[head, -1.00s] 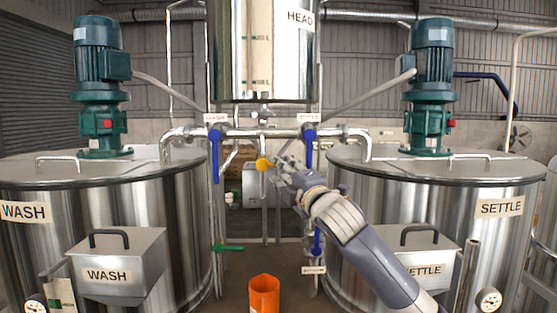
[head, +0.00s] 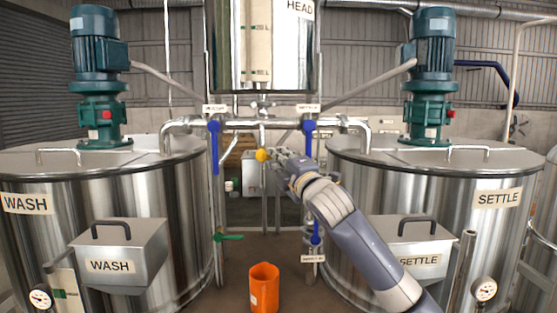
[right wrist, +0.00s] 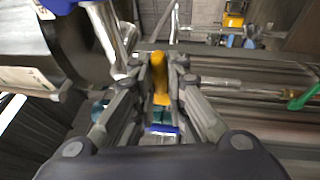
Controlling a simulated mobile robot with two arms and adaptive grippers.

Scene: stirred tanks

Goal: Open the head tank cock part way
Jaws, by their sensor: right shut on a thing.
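The head tank (head: 263,50) is a steel vessel at the top centre of the head view, with a pipe below it. The yellow cock handle (head: 262,155) sits on that pipe, under the cross pipe. It also shows in the right wrist view (right wrist: 159,78), between my fingers. My right gripper (head: 278,157) reaches it from the right and is shut on it; in the right wrist view the fingers (right wrist: 165,72) lie on both sides of the handle. The fingers partly hide the handle in the head view. My left gripper is not in view.
The wash tank (head: 130,205) stands left and the settle tank (head: 470,240) right. Blue levers hang at left (head: 214,148) and right (head: 308,140) of the cock. A green lever (head: 228,237) sits low left. An orange bucket (head: 264,288) stands on the floor below.

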